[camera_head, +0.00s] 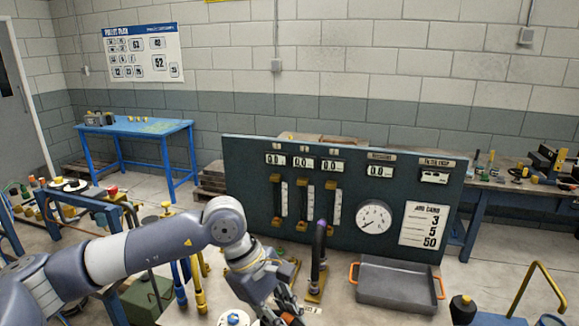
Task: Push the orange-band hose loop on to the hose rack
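My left arm comes in from the left, and my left gripper (286,312) is at the bottom edge, partly cut off. It is over the bench top, in front of the dark panel. Whether its fingers are open or shut does not show. A dark upright hose-like piece with a purple tip (319,250) stands just right of the gripper on a yellowish base. I cannot make out an orange band on it. I cannot clearly pick out the orange-band hose loop or the hose rack. My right gripper is not in view.
A dark panel (340,172) with gauges and displays stands behind the gripper. A grey tray (398,285) with orange handles sits to the right. Blue and yellow upright pipes (198,285) stand left of the gripper. A black yellow-capped item (462,309) is at lower right.

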